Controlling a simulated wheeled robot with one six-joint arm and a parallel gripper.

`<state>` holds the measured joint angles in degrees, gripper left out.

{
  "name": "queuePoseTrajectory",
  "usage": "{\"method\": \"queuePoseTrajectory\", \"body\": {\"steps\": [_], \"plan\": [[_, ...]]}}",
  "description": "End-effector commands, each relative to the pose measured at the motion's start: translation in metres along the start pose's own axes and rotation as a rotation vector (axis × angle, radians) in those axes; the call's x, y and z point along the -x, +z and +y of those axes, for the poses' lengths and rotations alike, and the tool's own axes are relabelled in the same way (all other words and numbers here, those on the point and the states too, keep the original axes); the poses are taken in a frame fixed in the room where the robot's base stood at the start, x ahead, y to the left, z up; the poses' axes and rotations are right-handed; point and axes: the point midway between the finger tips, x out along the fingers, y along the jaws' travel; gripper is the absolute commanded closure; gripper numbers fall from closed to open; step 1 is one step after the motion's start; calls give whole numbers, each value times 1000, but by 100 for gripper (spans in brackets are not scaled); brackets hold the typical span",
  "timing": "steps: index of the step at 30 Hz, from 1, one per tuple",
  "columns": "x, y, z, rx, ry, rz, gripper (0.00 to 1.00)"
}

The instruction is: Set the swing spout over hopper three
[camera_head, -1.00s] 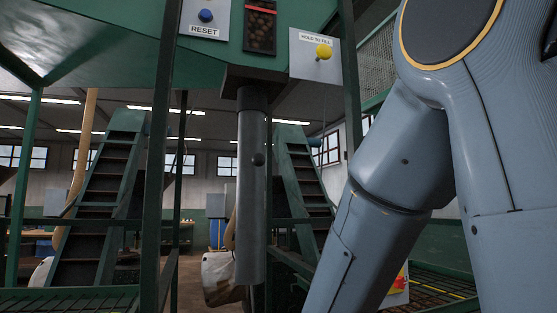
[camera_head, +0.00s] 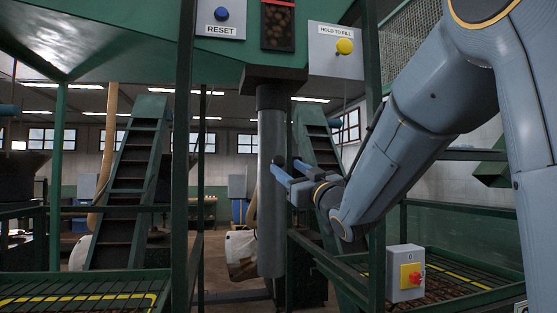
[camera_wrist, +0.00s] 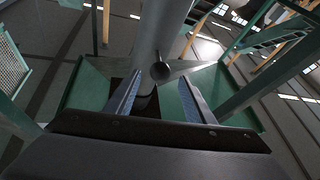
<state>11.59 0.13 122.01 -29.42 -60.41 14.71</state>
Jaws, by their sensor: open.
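The swing spout (camera_head: 271,215) is a grey pipe hanging upright from the dark outlet under the green bin. It also crosses the wrist view (camera_wrist: 158,28). A short dark round handle (camera_head: 280,160) sticks out of its side and shows end-on in the wrist view (camera_wrist: 160,72). My gripper (camera_head: 284,170) comes from the right at handle height. Its blue-lined fingers are open, one on each side of the pipe and handle in the wrist view (camera_wrist: 160,92). I cannot tell whether they touch. No hopper is marked as three in these views.
Green posts (camera_head: 185,150) and rails stand close in front of the spout. A HOLD TO FILL panel (camera_head: 336,62) and a RESET panel (camera_head: 221,28) hang above. A red-and-yellow switch box (camera_head: 405,273) stands lower right. Gratings (camera_head: 75,295) lie at both sides.

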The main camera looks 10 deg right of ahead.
Motion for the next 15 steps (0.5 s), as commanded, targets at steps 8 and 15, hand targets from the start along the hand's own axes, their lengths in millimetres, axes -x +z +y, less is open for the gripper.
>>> {"method": "queuePoseTrajectory", "body": {"steps": [8,15], "plan": [[-43,0,0,-2,-1,-4,51],[-62,0,0,0,1,-3,51]]}}
